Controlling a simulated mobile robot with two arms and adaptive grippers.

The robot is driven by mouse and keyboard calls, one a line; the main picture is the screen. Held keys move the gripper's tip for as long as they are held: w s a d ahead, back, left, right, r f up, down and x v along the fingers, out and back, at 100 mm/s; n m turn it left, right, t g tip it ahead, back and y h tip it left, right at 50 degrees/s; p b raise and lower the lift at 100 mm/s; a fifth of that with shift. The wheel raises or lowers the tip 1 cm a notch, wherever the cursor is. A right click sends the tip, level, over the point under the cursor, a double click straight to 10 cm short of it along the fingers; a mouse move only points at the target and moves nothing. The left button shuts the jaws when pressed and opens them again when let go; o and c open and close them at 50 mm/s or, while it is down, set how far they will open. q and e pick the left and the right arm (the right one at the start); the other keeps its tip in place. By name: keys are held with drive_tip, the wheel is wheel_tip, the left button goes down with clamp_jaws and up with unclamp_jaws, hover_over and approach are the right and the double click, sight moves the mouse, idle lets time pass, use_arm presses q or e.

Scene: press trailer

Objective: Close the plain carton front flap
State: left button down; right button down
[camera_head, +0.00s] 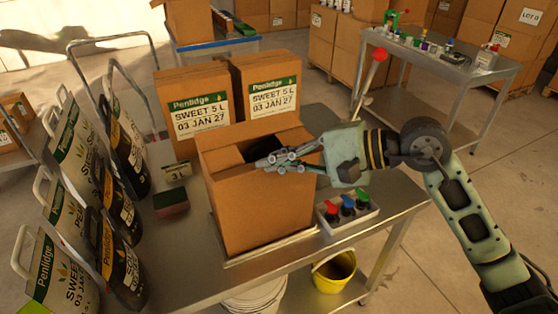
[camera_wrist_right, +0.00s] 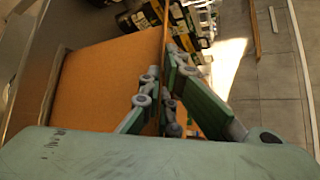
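The plain carton (camera_head: 250,205) stands upright on the metal table, brown and unlabelled on its front, with its top open and a dark inside showing. A raised panel stands along its back edge. My right gripper (camera_head: 268,163) is at the carton's top front edge, reaching in from the right. In the right wrist view the fingers (camera_wrist_right: 160,100) lie on either side of a thin cardboard edge beside a broad orange-brown panel (camera_wrist_right: 105,80). Whether they pinch it is unclear, and the front flap is partly hidden by the gripper. My left gripper is out of view.
Two labelled Penlidge cartons (camera_head: 192,105) stand behind. Several large bottles (camera_head: 125,215) line the left. A green-and-red sponge block (camera_head: 171,203) lies left of the carton, and a tray with coloured-top items (camera_head: 347,212) lies right. A yellow bucket (camera_head: 334,272) sits below.

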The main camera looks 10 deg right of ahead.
drive_tip(key=shift+w+a+r+m+g+h+p, duration=0.1)
drive_tip(key=shift+w+r+m+g+h+p, duration=0.55)
drive_tip(key=shift+r+m+g, duration=0.35)
drive_tip(key=shift+w+a+r+m+g+h+p, duration=0.1)
drive_tip(key=shift+w+m+g+h+p, duration=0.15)
drive_tip(key=shift+g, duration=0.3)
drive_tip(key=shift+w+a+m+g+h+p, duration=0.15)
drive_tip(key=shift+g+h, duration=0.15)
drive_tip(key=shift+g, duration=0.25)
drive_tip(key=c, duration=2.5)
unclamp_jaws()
drive_tip(key=o, duration=0.5)
drive_tip(key=shift+d, duration=0.1)
drive_tip(key=shift+d+r, duration=0.15)
drive_tip(key=shift+d, duration=0.05)
drive_tip(key=v, duration=1.1)
drive_tip(key=shift+d+r, duration=0.15)
